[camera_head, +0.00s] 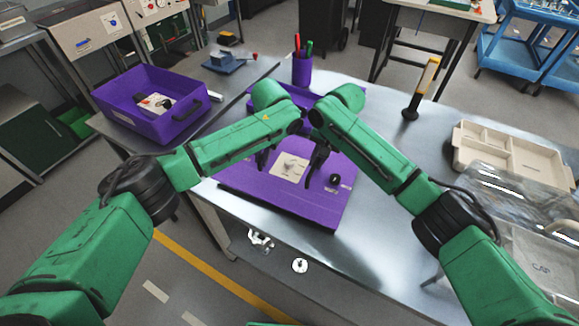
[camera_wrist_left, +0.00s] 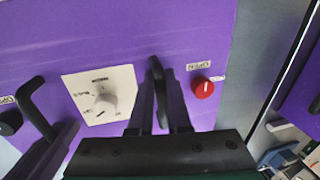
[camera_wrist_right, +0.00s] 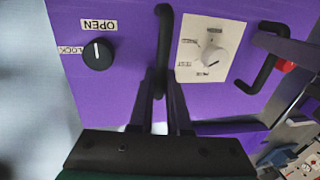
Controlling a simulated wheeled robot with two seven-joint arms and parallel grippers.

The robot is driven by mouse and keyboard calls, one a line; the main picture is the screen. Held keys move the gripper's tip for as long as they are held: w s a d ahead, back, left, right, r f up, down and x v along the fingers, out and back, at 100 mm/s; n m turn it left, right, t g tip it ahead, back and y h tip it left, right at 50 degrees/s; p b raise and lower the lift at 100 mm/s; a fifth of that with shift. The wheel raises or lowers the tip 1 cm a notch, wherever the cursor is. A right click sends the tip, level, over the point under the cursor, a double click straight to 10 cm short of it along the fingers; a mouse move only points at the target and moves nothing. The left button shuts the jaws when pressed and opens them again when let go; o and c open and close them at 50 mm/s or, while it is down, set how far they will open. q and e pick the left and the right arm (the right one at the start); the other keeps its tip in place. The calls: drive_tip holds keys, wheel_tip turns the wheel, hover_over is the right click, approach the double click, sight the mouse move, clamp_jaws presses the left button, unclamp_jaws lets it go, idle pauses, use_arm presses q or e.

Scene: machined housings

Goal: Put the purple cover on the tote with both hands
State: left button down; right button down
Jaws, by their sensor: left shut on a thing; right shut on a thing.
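The purple cover (camera_head: 312,205) is a flat panel with a white dial plate, a black knob, a red knob and two black handles. It is level near the front edge of the metal table; I cannot tell whether it touches the table. My left gripper (camera_head: 265,158) is shut on one handle (camera_wrist_left: 158,80), on the red knob's side. My right gripper (camera_head: 316,163) is shut on the other handle (camera_wrist_right: 163,50), on the black knob's side. The open purple tote (camera_head: 135,116) stands at the left, with a white-plated part inside and a black handle outside.
Another purple piece (camera_head: 255,90) shows partly behind my arms. A purple pen cup (camera_head: 302,70) stands at the back and a black-and-yellow tool (camera_head: 420,88) to its right. A beige divided tray (camera_head: 510,150) and a clear bag (camera_head: 535,215) lie at the right.

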use_arm(q)
drive_tip(key=shift+r, duration=0.1)
use_arm(e)
drive_tip(key=shift+r, duration=0.1)
idle(0.5)
